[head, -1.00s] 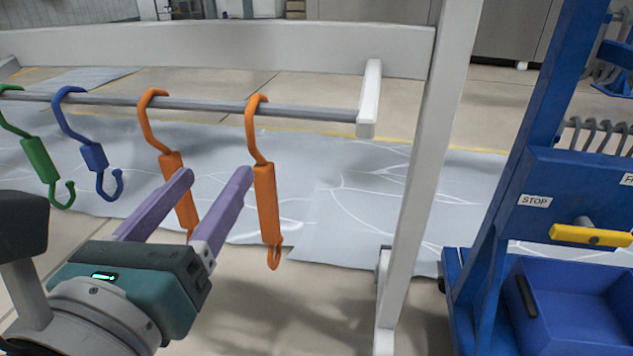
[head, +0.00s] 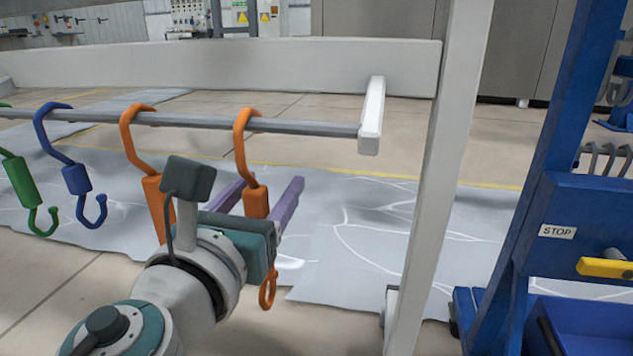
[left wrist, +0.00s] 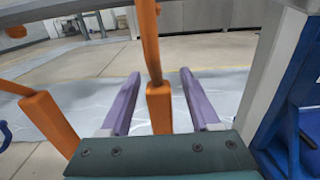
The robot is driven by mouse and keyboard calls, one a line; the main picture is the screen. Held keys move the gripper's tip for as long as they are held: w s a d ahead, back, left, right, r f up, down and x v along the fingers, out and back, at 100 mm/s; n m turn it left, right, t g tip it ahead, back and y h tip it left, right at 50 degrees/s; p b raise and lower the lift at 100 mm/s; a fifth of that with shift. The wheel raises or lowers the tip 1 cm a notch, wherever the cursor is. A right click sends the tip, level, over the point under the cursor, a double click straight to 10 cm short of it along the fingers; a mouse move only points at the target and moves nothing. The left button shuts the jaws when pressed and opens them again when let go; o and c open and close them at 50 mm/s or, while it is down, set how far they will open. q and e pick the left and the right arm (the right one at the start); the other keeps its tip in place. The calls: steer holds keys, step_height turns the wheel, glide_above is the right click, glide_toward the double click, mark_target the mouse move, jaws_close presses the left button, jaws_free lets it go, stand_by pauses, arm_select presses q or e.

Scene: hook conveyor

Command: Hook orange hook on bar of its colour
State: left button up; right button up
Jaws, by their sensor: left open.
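Two orange hooks hang from a grey horizontal bar (head: 300,126) in the head view. The right orange hook (head: 243,142) is nearest the bar's right end; the left orange hook (head: 139,148) hangs beside it. My left gripper (head: 270,193) is open, with purple fingers around the right orange hook's block. In the left wrist view this hook (left wrist: 159,108) stands between the two spread fingers (left wrist: 158,100), apparently touching neither. The other orange hook (left wrist: 48,118) is left of them. My gripper body hides part of the right hook's lower shank. My right gripper is not in view.
A blue hook (head: 76,179) and a green hook (head: 20,182) hang further left on the same bar. A white post (head: 437,180) stands to the right. Beyond it is a blue frame (head: 520,220) with a STOP label and a blue bin (head: 585,330).

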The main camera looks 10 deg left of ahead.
arm_select(q)
steer(key=shift+w, duration=0.1)
jaws_close()
stand_by(0.5)
stand_by(0.6)
stand_by(1.5)
